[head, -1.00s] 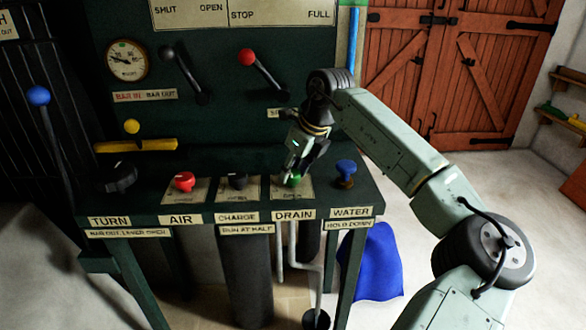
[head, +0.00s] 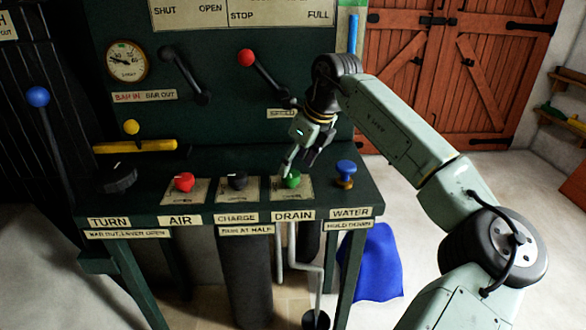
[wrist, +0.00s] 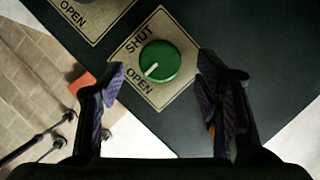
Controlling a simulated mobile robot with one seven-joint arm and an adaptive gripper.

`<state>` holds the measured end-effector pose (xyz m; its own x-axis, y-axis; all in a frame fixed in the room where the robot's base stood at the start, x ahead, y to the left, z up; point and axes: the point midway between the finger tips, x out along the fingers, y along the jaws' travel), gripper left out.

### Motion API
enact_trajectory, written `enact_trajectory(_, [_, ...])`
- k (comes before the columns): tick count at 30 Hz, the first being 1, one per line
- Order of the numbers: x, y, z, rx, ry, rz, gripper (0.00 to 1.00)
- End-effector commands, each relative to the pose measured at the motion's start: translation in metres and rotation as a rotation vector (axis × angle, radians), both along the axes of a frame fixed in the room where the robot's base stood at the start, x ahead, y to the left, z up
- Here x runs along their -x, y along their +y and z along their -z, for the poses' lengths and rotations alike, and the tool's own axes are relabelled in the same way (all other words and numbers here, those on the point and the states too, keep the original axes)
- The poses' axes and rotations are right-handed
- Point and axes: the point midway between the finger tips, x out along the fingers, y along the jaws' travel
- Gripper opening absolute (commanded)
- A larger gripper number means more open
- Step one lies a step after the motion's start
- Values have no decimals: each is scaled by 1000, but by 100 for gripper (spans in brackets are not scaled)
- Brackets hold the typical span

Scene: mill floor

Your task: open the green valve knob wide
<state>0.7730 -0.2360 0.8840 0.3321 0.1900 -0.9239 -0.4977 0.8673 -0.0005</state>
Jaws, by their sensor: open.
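The green valve knob (head: 291,179) sits on its pale plate above the DRAIN label on the bench top. In the wrist view the green knob (wrist: 160,61) lies between the fingertips in the picture. Its white pointer line is turned toward the word OPEN, away from SHUT. My gripper (head: 300,166) is open, just above and behind the knob in the head view. The fingers look clear of the knob.
The blue WATER knob (head: 345,173) stands close on the right. The black CHARGE knob (head: 238,181) and red AIR knob (head: 184,182) are to the left. Levers with red (head: 247,57) and black handles rise on the panel behind.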

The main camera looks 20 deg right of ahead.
Motion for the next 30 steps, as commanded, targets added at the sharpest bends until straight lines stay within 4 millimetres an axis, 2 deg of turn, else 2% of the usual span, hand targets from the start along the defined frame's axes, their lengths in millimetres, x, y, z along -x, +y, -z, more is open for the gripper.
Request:
enact_trajectory(1, [3, -3, -12, 2, -3, 2, 58])
enact_trajectory(6, [16, -10, -45, 1, -2, 3, 58])
enact_trajectory(12, [26, -16, -73, 1, -2, 2, 58])
enact_trajectory(18, [29, -17, -81, -1, 0, 0, 58])
enact_trajectory(30, [29, -17, -81, -1, 0, 0, 58])
